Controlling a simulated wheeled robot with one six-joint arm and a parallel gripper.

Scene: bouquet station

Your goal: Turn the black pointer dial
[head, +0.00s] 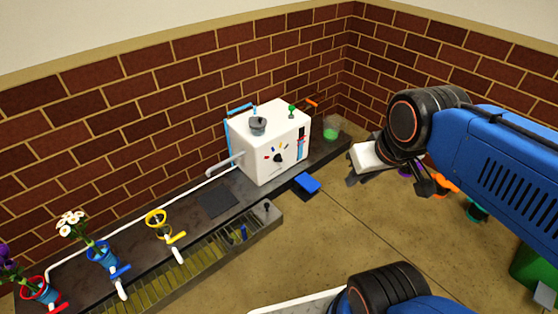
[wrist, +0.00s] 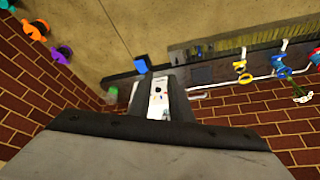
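The black pointer dial (head: 278,158) is on the front face of a white box machine (head: 255,160), with small coloured marks around it. In the wrist view the machine (wrist: 155,108) shows upside down between my fingers, with the dial (wrist: 157,97) as a small dark spot. My gripper (head: 353,174) is in the air to the right of the machine, well apart from the dial. In the wrist view my gripper (wrist: 163,76) has its two dark fingers apart, with nothing held. The dial's exact pointing direction is too small to tell.
The machine stands on a dark counter (head: 190,217) along a brick wall. A blue pedal (head: 308,183) juts out below it. A green-filled glass (head: 331,130) stands to its right. Coloured ring holders, some with flowers (head: 72,224), line the left. The floor in front is open.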

